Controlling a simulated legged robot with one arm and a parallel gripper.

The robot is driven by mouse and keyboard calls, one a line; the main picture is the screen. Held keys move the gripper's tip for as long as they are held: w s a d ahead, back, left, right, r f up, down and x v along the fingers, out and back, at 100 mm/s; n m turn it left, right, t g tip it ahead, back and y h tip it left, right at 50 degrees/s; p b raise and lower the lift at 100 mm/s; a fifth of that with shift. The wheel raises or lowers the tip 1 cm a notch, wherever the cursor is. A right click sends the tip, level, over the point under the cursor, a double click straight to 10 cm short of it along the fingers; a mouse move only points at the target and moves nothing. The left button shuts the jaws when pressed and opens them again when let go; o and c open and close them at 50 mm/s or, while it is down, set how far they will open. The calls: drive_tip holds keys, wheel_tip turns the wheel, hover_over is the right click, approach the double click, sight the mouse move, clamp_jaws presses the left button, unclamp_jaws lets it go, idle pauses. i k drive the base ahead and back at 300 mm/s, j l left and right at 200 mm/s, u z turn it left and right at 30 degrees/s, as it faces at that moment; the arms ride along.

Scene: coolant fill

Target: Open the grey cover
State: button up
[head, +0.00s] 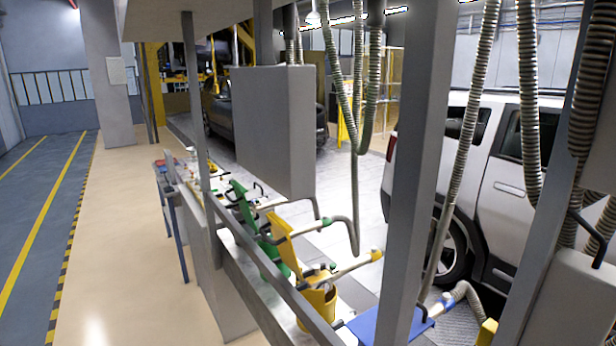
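No part is clearly a grey cover. A large plain grey box (272,130) hangs in the middle of the head view, above the filling tools. A second grey box (572,298) stands at the lower right edge, with hoses and a dark handle at its top. I cannot tell whether either one is or bears the grey cover, or whether it is open. My gripper is not in view.
Grey posts (405,170) and a slanted rail stand close in front. Behind them are a green tool (242,205), a yellow tool (288,245), a blue tool (378,325) and hanging hoses. A white car (500,180) is at right. Floor (120,240) at left is free.

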sight(257, 192)
drive_tip(key=i+j+z, duration=0.2)
drive_tip(key=j, duration=0.15)
drive_tip(key=i+j+z, duration=0.2)
drive_tip(key=j+z, duration=0.15)
drive_tip(key=j, duration=0.35)
drive_tip(key=i+j+z, duration=0.2)
drive_tip(key=j, duration=0.15)
drive_tip(key=j+z, duration=0.2)
drive_tip(key=j, duration=0.2)
